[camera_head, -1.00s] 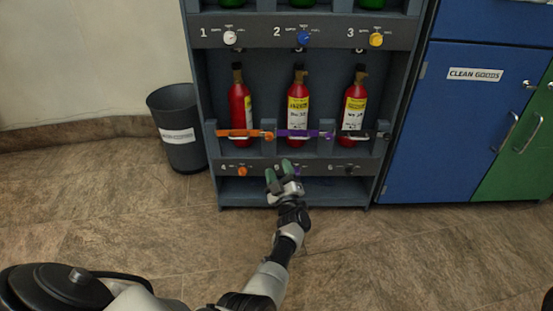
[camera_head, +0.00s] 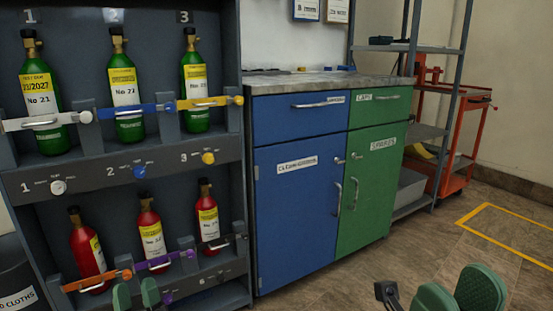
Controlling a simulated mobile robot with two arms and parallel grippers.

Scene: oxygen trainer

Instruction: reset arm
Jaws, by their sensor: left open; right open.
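My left gripper (camera_head: 136,294) shows only its green fingertips at the bottom left, in front of the lower part of the cylinder rack (camera_head: 245,200). The fingers are apart and nothing shows between them. My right gripper (camera_head: 460,292) is at the bottom right over the floor, with its green finger pads apart and empty. The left arm is out of view below, and most of the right arm is cut off by the bottom edge.
The rack holds green cylinders (camera_head: 127,88) above and red cylinders (camera_head: 151,236) below, with coloured straps across. A blue cabinet (camera_head: 290,220) and green cabinet (camera_head: 368,185) stand right of it. Shelving and an orange trolley (camera_head: 462,140) are further right. The floor (camera_head: 420,240) in front is clear.

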